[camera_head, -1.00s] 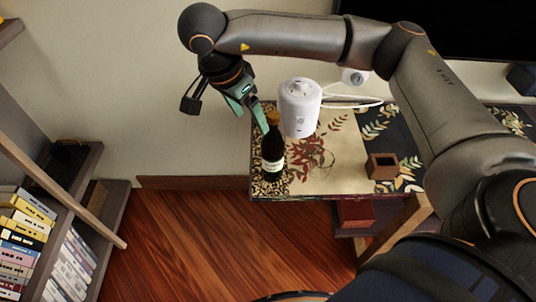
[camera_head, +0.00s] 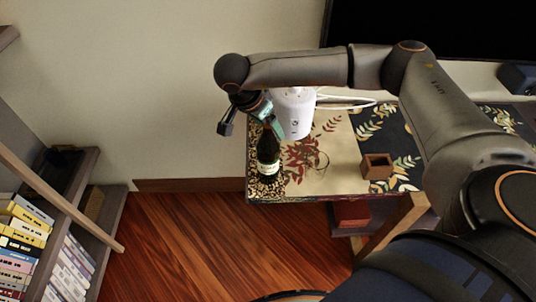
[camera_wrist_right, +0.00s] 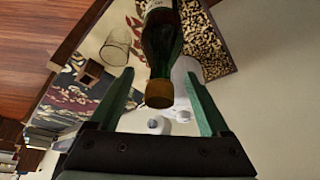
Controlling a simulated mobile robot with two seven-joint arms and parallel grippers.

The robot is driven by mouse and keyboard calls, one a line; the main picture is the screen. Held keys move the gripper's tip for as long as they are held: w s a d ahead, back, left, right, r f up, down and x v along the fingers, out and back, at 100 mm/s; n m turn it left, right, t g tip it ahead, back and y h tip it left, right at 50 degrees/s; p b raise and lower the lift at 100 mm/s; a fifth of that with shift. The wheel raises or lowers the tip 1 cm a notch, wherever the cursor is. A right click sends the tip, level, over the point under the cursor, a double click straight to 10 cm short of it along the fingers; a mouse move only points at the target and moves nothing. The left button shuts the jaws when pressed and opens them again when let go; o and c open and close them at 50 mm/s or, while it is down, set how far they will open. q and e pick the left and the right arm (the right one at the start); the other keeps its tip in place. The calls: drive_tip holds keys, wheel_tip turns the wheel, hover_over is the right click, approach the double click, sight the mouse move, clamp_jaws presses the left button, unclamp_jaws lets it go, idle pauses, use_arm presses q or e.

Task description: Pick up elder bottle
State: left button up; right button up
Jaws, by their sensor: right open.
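The elder bottle (camera_head: 268,158) is dark green with a pale label and stands upright near the left end of the patterned table. In the right wrist view the bottle (camera_wrist_right: 162,45) points its gold-brown cap toward the camera, between the two green fingers. My right gripper (camera_head: 265,112) is at the height of the bottle's neck in the head view, and it hides the cap there. In the wrist view the right gripper (camera_wrist_right: 160,100) is open, with visible gaps between its fingers and the bottle. My left gripper is not in view.
A white cylindrical device (camera_head: 293,112) stands close behind and right of the bottle. A clear glass (camera_wrist_right: 117,45) shows in the wrist view. A small brown box (camera_head: 377,166) sits further right on the table (camera_head: 335,184). A bookshelf (camera_head: 112,215) stands at left.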

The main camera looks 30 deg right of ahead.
drive_tip(key=shift+d+f, duration=0.15)
drive_tip(key=shift+f, duration=0.3)
clamp_jaws()
idle(0.3)
drive_tip(key=shift+r, duration=0.1)
idle(0.8)
